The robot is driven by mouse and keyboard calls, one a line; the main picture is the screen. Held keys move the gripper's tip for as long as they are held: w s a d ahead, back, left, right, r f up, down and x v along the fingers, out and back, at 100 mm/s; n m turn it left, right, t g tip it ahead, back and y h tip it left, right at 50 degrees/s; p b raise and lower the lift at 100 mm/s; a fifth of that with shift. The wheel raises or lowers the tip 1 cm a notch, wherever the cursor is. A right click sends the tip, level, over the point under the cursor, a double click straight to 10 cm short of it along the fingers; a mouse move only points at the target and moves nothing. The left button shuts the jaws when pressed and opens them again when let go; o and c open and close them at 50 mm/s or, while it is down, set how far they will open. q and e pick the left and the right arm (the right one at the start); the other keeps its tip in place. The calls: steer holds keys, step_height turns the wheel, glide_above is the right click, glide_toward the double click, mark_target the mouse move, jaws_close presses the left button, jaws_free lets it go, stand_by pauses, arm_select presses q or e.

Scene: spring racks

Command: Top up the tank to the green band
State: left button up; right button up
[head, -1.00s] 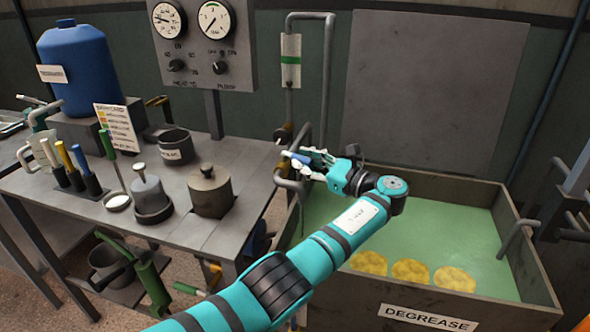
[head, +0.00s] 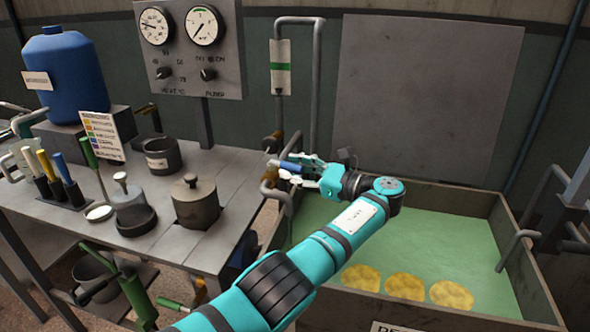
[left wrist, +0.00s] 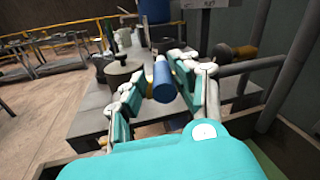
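The tank (head: 512,285) is an open metal trough at the right of the head view, with pale green liquid (head: 440,235) inside. A sight glass (head: 280,82) with a green band (head: 280,67) stands on the pipe behind it; I cannot make out its level. My left gripper (head: 286,168) is over the tank's left back corner, beside the pipework. Its fingers straddle a small blue handle (head: 291,167), and the handle also shows between them in the left wrist view (left wrist: 163,80). A gap shows on one side, so the fingers look open around it. My right gripper is out of view.
A gauge panel (head: 190,75) with two dials and knobs stands behind the bench (head: 215,165). The bench carries a blue drum (head: 68,75), a label card (head: 102,135), pots and handled tools. Several yellow discs (head: 404,286) lie at the tank's front. A bent pipe (head: 312,90) rises behind.

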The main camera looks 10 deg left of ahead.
mark_target(296, 165)
arm_select(q)
steer(key=shift+o, duration=0.2)
steer(key=shift+w+d, duration=0.1)
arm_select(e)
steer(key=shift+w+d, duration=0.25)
arm_select(q)
steer(key=shift+r, duration=0.15)
step_height(296, 165, up, 10)
steer(key=shift+f, duration=0.1)
